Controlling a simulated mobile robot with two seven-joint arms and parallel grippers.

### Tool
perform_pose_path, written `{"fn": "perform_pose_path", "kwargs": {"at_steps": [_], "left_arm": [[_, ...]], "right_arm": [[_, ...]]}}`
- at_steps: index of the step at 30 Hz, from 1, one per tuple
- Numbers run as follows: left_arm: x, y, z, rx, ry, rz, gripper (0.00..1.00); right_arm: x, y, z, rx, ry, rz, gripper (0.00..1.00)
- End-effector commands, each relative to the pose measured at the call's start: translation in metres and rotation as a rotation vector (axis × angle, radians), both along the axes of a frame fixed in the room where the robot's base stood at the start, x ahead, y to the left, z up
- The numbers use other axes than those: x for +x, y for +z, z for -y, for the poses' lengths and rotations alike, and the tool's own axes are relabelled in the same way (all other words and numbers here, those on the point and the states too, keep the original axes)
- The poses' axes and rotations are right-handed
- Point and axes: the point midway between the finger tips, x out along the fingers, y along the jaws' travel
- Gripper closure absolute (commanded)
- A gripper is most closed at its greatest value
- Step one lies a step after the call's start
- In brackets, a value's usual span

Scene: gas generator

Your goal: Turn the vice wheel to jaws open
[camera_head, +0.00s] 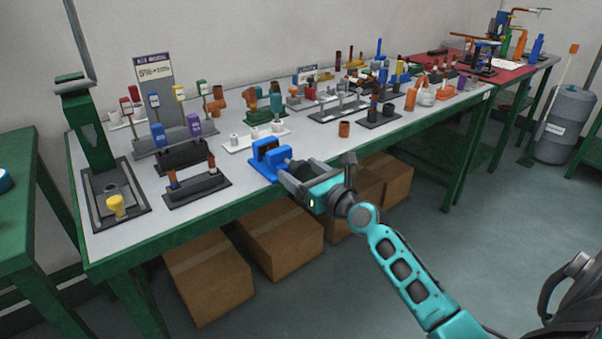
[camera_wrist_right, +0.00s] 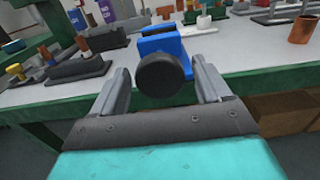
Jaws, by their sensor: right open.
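The blue vice (camera_head: 267,158) stands at the front edge of the grey workbench in the head view. In the right wrist view the vice body (camera_wrist_right: 164,47) shows behind its round black wheel (camera_wrist_right: 160,75), which faces the camera. My right gripper (camera_head: 287,173) is at the bench edge, in front of the vice. In the right wrist view its two fingers (camera_wrist_right: 162,85) are spread to the left and right of the wheel, with a visible gap on each side. How far the jaws of the vice stand apart is hard to tell. My left gripper is out of view.
The workbench (camera_head: 225,205) holds racks, small fittings and a green press (camera_head: 88,125) at the left. A brown cup (camera_head: 344,129) stands right of the vice. Cardboard boxes (camera_head: 278,240) sit below the bench. The floor in front is clear.

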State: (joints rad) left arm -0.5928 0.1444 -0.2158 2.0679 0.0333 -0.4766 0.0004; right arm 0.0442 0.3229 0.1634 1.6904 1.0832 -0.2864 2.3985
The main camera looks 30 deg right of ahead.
Motion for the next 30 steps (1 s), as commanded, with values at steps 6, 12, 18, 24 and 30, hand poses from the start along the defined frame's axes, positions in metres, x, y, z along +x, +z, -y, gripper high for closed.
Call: {"fn": "perform_pose_path", "kwargs": {"at_steps": [6, 12, 18, 24, 30], "left_arm": [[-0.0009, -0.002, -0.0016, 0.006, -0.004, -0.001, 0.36], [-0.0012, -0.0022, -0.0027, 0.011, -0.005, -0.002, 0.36], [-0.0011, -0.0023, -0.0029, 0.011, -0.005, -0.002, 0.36], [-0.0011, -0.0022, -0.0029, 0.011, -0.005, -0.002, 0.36], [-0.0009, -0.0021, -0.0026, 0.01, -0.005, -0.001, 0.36]], "right_arm": [[0.0062, 0.0003, -0.0001, -0.002, -0.001, 0.0, 0.23], [0.0059, 0.0003, -0.0001, -0.002, -0.001, 0.0, 0.25], [0.0057, 0.0003, -0.0001, -0.002, -0.001, 0.0, 0.44], [0.0056, 0.0003, -0.0001, -0.002, -0.001, 0.0, 0.64], [0.0056, 0.0003, -0.0002, -0.002, 0.0, 0.0, 0.77]]}}
